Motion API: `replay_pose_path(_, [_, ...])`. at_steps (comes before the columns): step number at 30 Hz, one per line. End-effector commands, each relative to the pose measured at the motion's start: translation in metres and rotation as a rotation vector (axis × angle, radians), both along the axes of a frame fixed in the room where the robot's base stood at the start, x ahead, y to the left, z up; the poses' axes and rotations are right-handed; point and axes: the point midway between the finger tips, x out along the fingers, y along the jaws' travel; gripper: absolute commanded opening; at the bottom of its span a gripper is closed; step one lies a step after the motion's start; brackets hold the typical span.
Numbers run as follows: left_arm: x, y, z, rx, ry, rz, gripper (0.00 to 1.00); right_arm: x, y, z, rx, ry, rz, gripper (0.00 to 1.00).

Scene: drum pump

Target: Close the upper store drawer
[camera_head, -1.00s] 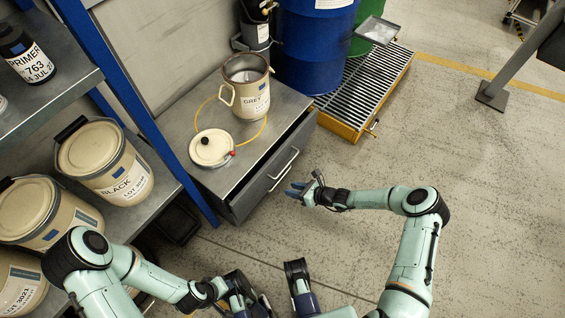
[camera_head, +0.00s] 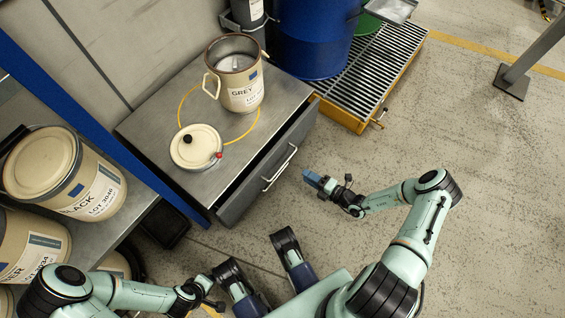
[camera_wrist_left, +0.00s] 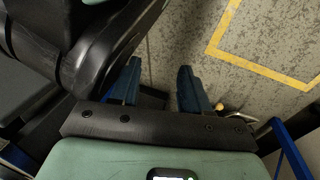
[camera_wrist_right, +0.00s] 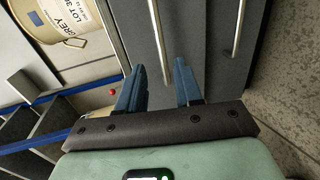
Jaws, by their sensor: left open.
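The upper store drawer (camera_head: 268,172) is in the grey cabinet at the middle of the head view. It stands out a little, with a dark gap between its front and the cabinet top. Its bar handle (camera_head: 280,168) is on the front; it also shows in the right wrist view (camera_wrist_right: 160,40). My right gripper (camera_head: 314,179) is right of the drawer front, apart from it, with fingers toward it. In the right wrist view its fingers (camera_wrist_right: 158,85) are apart and empty. My left gripper (camera_wrist_left: 158,80) is open and empty, low in the head view and away from the drawer.
A lower handle (camera_wrist_right: 239,30) shows in the right wrist view. A grated drum pallet (camera_head: 375,75) is behind.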

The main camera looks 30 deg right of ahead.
Motion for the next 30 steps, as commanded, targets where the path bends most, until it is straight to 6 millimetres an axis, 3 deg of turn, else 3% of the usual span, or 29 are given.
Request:
replay_pose_path(15, [-0.056, 0.007, -0.038, -0.011, 0.186, 0.017, 0.46, 0.091, 0.04, -0.021, -0.003, 0.0, 0.006, 0.35])
replay_pose_path(21, [-0.067, 0.008, -0.042, -0.015, 0.222, 0.021, 0.46, 0.106, 0.045, -0.024, -0.004, 0.001, 0.005, 0.35])
replay_pose_path(30, [-0.069, 0.008, -0.042, -0.015, 0.228, 0.021, 0.46, 0.108, 0.046, -0.024, -0.004, 0.002, 0.005, 0.35])
